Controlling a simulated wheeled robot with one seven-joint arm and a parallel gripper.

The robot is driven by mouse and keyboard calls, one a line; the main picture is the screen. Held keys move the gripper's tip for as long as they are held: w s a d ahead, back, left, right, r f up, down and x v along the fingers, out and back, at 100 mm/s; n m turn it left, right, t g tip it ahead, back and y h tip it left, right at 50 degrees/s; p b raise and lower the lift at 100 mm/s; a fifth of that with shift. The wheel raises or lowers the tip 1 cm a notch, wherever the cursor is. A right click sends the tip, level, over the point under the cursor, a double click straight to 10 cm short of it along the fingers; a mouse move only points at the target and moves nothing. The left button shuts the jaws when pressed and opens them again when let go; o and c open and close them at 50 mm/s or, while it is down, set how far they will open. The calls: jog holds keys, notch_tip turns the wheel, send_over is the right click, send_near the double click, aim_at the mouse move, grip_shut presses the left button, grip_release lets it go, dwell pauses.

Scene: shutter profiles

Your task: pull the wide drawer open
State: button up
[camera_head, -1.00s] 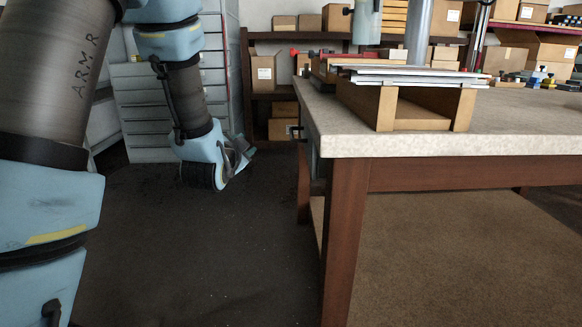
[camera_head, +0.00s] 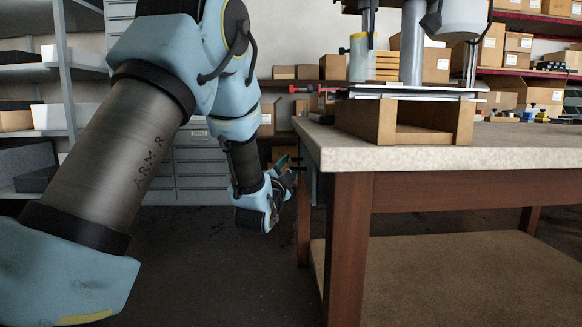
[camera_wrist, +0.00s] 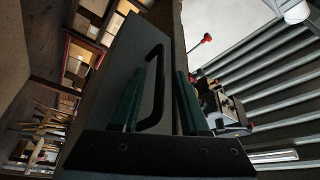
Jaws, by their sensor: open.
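The grey drawer front (camera_wrist: 112,75) fills the middle of the wrist view, with a black bow handle (camera_wrist: 157,88) on it. My gripper (camera_wrist: 161,78) is open. Its two green fingers stand on either side of the handle, and the handle looks loose between them. How deep it sits between the fingers is hard to tell. In the head view my gripper (camera_head: 285,168) is at the left end of the workbench, just below the top. The drawer there is seen nearly edge-on and mostly hidden. It looks closed.
The workbench (camera_head: 520,152) has a pale top and brown legs. A wooden stand (camera_head: 372,122) and a machine column (camera_head: 412,45) are on it. Grey drawer cabinets (camera_head: 192,165) stand behind my arm. Dark floor left of the bench is free.

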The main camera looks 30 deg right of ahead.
jog(key=shift+x, duration=1)
grip_shut()
dwell(0.8)
